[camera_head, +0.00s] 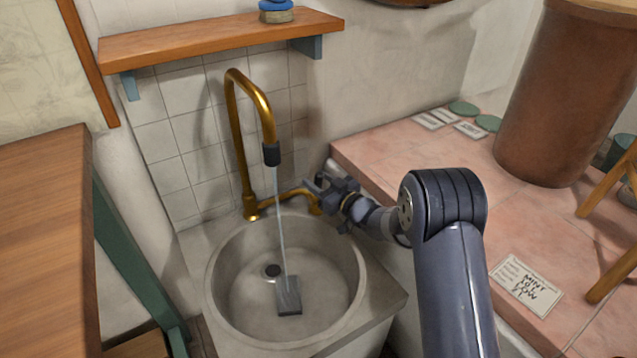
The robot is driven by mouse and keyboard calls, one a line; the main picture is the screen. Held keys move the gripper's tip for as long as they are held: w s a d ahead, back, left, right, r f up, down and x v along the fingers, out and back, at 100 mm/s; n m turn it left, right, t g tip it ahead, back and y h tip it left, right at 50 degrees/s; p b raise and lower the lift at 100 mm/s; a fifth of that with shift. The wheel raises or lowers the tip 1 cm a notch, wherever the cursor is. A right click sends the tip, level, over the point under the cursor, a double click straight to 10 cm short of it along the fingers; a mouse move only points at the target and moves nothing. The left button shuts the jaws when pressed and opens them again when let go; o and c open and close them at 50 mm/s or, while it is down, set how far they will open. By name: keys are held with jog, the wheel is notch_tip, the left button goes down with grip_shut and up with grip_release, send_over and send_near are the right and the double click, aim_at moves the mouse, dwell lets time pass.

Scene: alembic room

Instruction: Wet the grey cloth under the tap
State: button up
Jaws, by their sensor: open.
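The grey cloth (289,300) lies on the bottom of the round stone basin (222,318), to the right of the dark drain. The brass tap (240,140) arches over the basin. A thin stream of water (279,220) runs from its dark spout (271,154) down onto the cloth. My gripper (313,190) is at the back right of the basin, at the end of the tap's brass lever (285,195). It is open, and I cannot tell whether it touches the lever. The cloth is apart from my gripper.
A pink tiled counter (400,150) stands to the right with a big brown vessel (560,100) and a handwritten card (526,287). A wooden shelf (200,42) hangs above the tap. A wooden table (40,230) is at the left. The air above the basin's front is free.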

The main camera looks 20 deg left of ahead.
jog(key=shift+a, duration=0.1)
jog(key=shift+c, duration=0.4)
grip_shut()
